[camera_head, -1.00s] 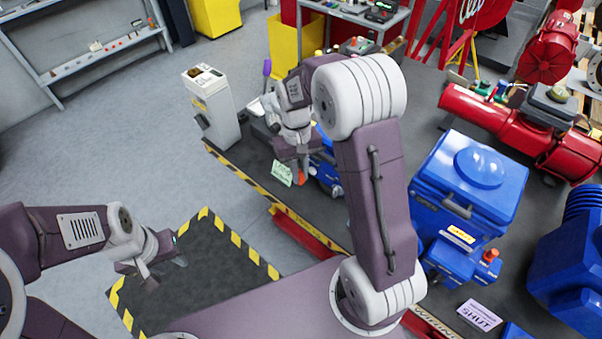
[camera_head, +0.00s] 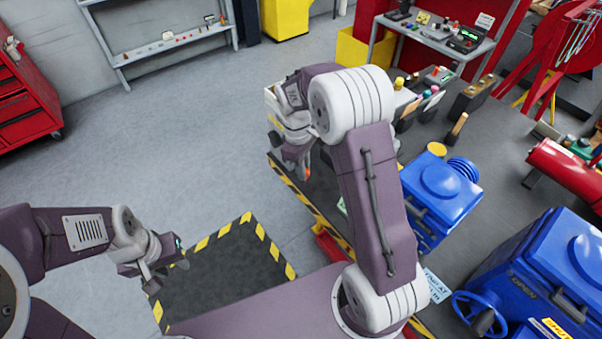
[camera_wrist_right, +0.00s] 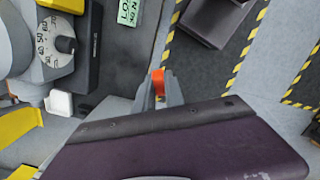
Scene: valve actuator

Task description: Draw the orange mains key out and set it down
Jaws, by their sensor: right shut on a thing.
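My right gripper (camera_head: 300,160) is shut on the orange mains key (camera_wrist_right: 158,80), and a small bit of orange shows at its fingertips in the head view (camera_head: 308,172). In the right wrist view the key sits between the grey fingers (camera_wrist_right: 162,92), over a grey surface. I see no socket around the key's visible part; its other end is hidden. My left gripper (camera_head: 166,263) is empty with its fingers apart, above the edge of the striped floor mat.
The dark mat (camera_head: 225,275) with yellow-black edging lies on the floor. A blue actuator (camera_head: 440,195) stands right of my right arm; a larger blue unit (camera_head: 570,265) with a handwheel is at lower right. In the wrist view a numbered dial (camera_wrist_right: 57,45) is at upper left.

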